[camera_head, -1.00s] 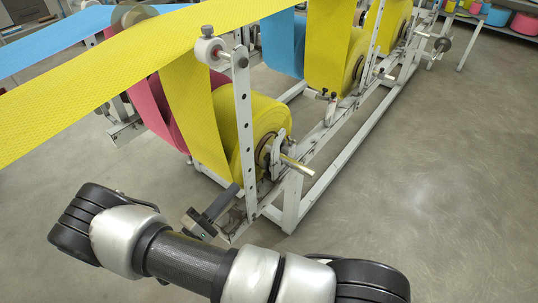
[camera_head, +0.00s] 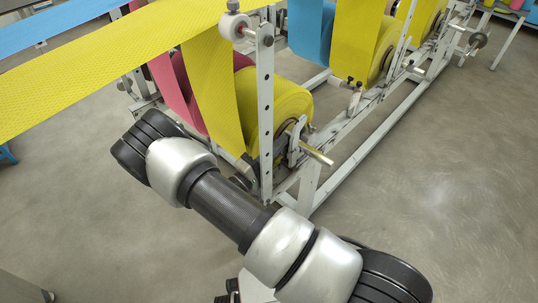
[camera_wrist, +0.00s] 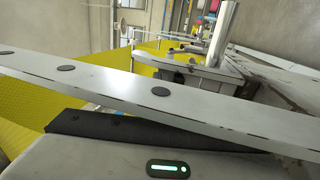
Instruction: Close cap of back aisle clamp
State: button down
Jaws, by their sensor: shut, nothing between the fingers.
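The nearest aisle-side shaft clamp (camera_head: 294,143) sits on the white frame beside the large yellow roll (camera_head: 277,110). A pale upright piece stands there, but I cannot tell its cap's exact position. The roll's shaft end (camera_head: 319,155) sticks out toward the aisle. In the wrist view a clamp (camera_wrist: 187,70) and a metal shaft (camera_wrist: 221,36) show beyond a perforated bar. My gripper (camera_head: 249,170) is shut and empty, low behind the perforated upright, partly hidden by my arm. Its grey body with a green light (camera_wrist: 168,168) fills the bottom of the wrist view.
The perforated white upright (camera_head: 266,110) stands close to my gripper and crosses the wrist view (camera_wrist: 110,80). Yellow web (camera_head: 110,60) stretches overhead to the left. Further rolls and clamps (camera_head: 355,98) line the frame behind. The aisle floor (camera_head: 440,190) at right is clear.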

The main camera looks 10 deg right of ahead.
jog(key=shift+w+d, duration=0.2)
jog(key=shift+d, duration=0.1)
jog(key=shift+r, duration=0.1)
jog(key=shift+w+d+r+g+y+p, duration=0.5)
jog(key=shift+d+r+y+p, duration=0.15)
jog(key=shift+p, duration=0.6)
